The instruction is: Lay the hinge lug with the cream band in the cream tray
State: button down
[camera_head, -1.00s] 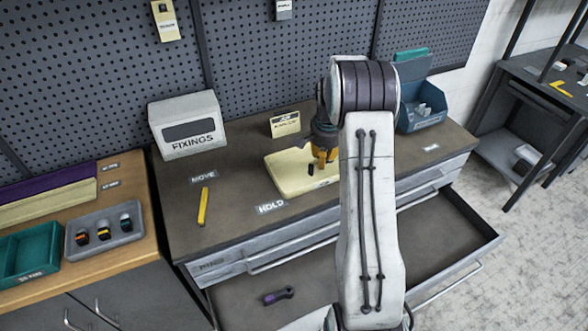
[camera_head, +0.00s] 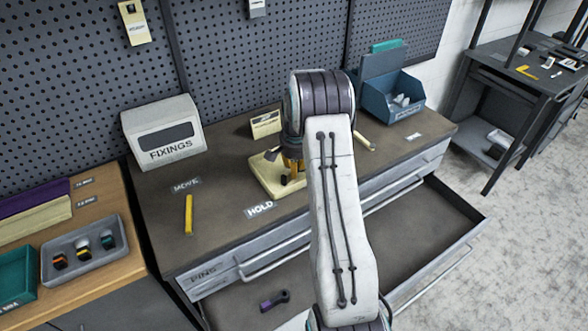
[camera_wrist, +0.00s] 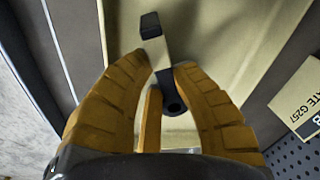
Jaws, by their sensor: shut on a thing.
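The hinge lug (camera_wrist: 153,46) is dark with a cream band near one end and a round eye at the other. In the wrist view, my gripper (camera_wrist: 160,80) is shut on it near the eye end, with the banded end sticking out beyond the fingertips. The cream tray (camera_head: 263,184) lies on the bench, and its pale floor fills much of the wrist view (camera_wrist: 225,45). My gripper (camera_head: 291,178) is over the tray. The head view shows a small dark end of the lug left of the fingers. Whether the lug touches the tray floor cannot be told.
A card (camera_head: 266,124) stands behind the tray. A yellow bar (camera_head: 189,215) lies on the bench to the left, and a pale stick (camera_head: 364,142) to the right. An open drawer (camera_head: 420,230) below holds a purple-banded lug (camera_head: 273,300). A FIXINGS box (camera_head: 163,133) stands at the back left.

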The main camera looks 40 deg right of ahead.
jog(key=c, duration=1.1)
grip_release()
jog(key=shift+r, duration=0.1)
notch_tip(320, 180, up, 12)
jog(key=s+b, duration=0.1)
jog(key=s, duration=0.1)
jog(key=s+a+r+n, duration=0.3)
jog(key=a+r, duration=0.2)
jog(key=a, duration=0.3)
jog(key=shift+s+a+r+n+t+y, duration=0.15)
jog(key=shift+s+a+r+n+t, duration=0.25)
jog(key=shift+s+a+n, duration=2.65)
jog(key=shift+s+a+r+n+t+y, duration=0.15)
jog(key=shift+s+a+n+t, duration=0.5)
jog(key=shift+s+a, duration=2.7)
jog(key=shift+s+a+r+n+t+y, duration=0.1)
jog(key=shift+s+a+r+n+t, duration=0.3)
jog(key=shift+s+a+n, duration=3)
